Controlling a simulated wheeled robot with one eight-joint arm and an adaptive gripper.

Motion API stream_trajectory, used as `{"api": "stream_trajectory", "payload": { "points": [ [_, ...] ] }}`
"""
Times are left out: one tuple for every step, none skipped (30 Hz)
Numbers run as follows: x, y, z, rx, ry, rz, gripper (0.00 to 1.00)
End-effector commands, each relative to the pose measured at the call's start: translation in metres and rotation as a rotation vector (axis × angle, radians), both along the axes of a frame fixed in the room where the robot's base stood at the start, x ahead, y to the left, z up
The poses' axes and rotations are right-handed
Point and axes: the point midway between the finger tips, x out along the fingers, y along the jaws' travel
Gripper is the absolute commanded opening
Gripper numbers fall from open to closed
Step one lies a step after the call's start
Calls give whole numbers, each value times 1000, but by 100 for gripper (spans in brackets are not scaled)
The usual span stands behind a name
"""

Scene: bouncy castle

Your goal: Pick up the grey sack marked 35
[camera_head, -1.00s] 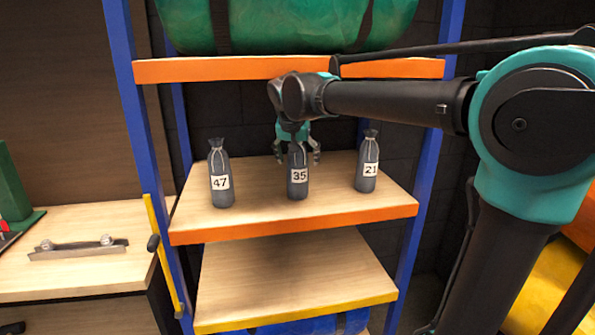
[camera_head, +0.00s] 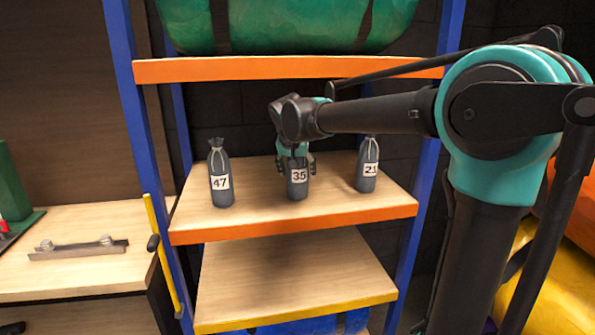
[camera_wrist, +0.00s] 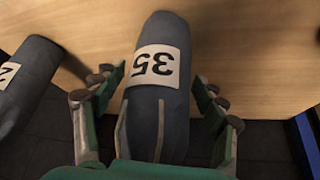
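The grey sack marked 35 (camera_head: 297,189) stands upright on the wooden shelf (camera_head: 258,208), between two like sacks. My gripper (camera_head: 296,165) is at its upper part and hides its neck in the head view. In the wrist view the sack (camera_wrist: 158,100) lies between the two spread fingers of my gripper (camera_wrist: 160,92). Gaps show between the sack and the finger pads on both sides, so the gripper is open around it.
A grey sack marked 47 (camera_head: 220,175) stands to the left and one marked 21 (camera_head: 367,170) to the right. An orange-edged shelf (camera_head: 230,68) with a green bundle (camera_head: 285,25) is above. Blue posts (camera_head: 146,130) flank the shelves. A lower shelf (camera_head: 290,275) is bare.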

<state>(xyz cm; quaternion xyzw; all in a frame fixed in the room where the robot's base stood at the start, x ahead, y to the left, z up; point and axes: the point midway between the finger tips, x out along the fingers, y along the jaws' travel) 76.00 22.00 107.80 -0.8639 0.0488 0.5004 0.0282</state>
Motion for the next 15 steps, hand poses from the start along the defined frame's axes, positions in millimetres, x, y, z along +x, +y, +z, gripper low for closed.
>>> {"api": "stream_trajectory", "payload": {
  "points": [
    [0,0,0,0,0,0,61],
    [0,0,0,0,0,0,57],
    [0,0,0,0,0,0,52],
    [0,0,0,0,0,0,49],
    [0,0,0,0,0,0,45],
    [0,0,0,0,0,0,40],
    [0,0,0,0,0,0,36],
    [0,0,0,0,0,0,32],
    [0,0,0,0,0,0,28],
    [0,0,0,0,0,0,24],
    [0,0,0,0,0,0,20],
    [0,0,0,0,0,0,15],
    [0,0,0,0,0,0,11],
    [0,0,0,0,0,0,8],
    [0,0,1,0,-1,0,5]
  ]
}}
